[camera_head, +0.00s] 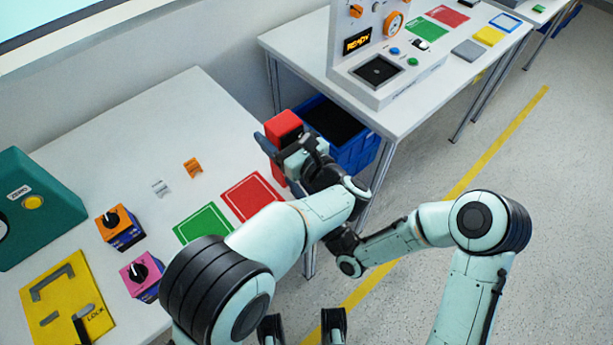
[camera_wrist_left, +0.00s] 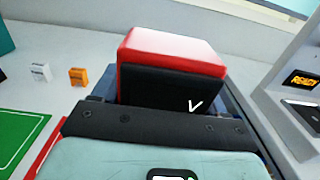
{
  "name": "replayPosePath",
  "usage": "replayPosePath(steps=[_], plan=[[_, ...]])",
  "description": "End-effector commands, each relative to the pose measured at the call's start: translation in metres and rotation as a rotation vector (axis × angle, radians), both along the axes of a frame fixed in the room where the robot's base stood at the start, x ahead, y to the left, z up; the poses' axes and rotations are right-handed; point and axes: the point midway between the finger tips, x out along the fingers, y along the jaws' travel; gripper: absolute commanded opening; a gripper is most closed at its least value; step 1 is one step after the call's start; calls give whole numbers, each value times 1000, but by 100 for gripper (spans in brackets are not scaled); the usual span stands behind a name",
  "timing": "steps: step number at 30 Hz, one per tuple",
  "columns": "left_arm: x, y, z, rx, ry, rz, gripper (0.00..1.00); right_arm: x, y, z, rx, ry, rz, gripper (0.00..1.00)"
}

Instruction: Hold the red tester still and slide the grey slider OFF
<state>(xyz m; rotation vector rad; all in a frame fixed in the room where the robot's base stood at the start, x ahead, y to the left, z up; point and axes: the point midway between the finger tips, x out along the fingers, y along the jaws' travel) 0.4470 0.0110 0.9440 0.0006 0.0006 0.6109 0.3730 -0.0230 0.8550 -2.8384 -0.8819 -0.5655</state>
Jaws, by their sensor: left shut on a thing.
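The red tester (camera_head: 284,127) is a red block held up in the air, beyond the far right edge of the left table. My left gripper (camera_head: 280,148) is shut on it, with one dark finger on its left side. In the left wrist view the tester (camera_wrist_left: 172,48) shows a red top and a dark near face above the gripper's black palm. A white V-shaped mark shows on the dark part. I cannot make out the grey slider in either view. My right arm reaches in behind my left forearm; its gripper is hidden there.
The left table holds a green mat (camera_head: 203,224), a red mat (camera_head: 252,196), orange (camera_head: 119,228) and pink (camera_head: 142,276) knob boxes, a yellow plate (camera_head: 66,303) and a teal device (camera_head: 38,208). A blue crate (camera_head: 355,153) stands below the right table, which carries a READY console (camera_head: 375,50).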

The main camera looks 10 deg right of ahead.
Motion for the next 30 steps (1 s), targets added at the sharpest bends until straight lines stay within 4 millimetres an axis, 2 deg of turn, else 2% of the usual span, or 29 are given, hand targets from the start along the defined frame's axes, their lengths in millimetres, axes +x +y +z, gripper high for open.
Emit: replayPosePath(steps=[6, 7, 9, 20, 30], plan=[[1, -1, 0, -1, -2, -3, 28, -3, 4, 0, -1, 2, 13, 0], [1, -1, 0, -2, -1, -3, 28, -3, 4, -1, -1, 2, 13, 28], [1, -1, 0, -2, -1, -3, 28, -3, 4, 0, -1, 2, 13, 45], [0, 0, 0, -2, -1, -2, 28, -6, -1, -3, -2, 3, 8, 45], [0, 0, 0, -1, -1, -1, 28, -47, -29, -25, -2, 7, 9, 45]])
